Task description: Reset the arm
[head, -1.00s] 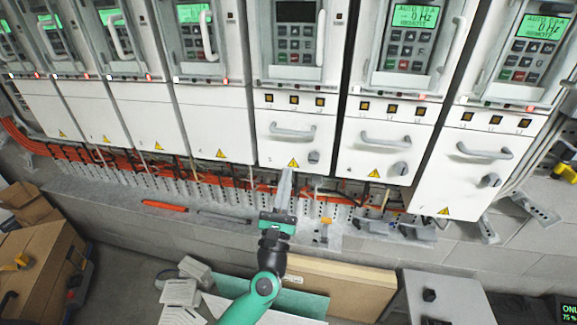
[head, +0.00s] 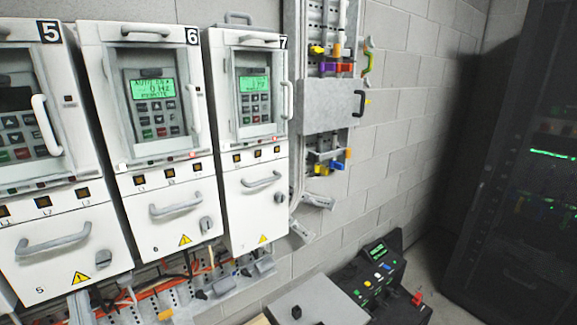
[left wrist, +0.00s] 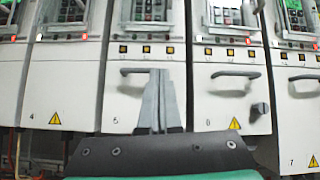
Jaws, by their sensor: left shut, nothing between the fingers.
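My left gripper (left wrist: 155,100) is shut and empty in the left wrist view. Its two grey fingers lie together and point at the lower front of drive 5 (left wrist: 115,80). They cover part of that drive's handle; whether they touch the panel I cannot tell. In the head view only the grey fingertips (head: 80,303) show at the bottom left edge, below drive 5 (head: 60,235). Drive 5's screen is dark. My right gripper is in neither view.
Drive 6 (head: 150,185) and drive 7 (head: 253,190) have lit green screens and protruding handles. A rail with coloured parts and a grey box (head: 330,113) is right of them. A black control console (head: 370,285) stands below. A dark rack (head: 520,150) fills the right side.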

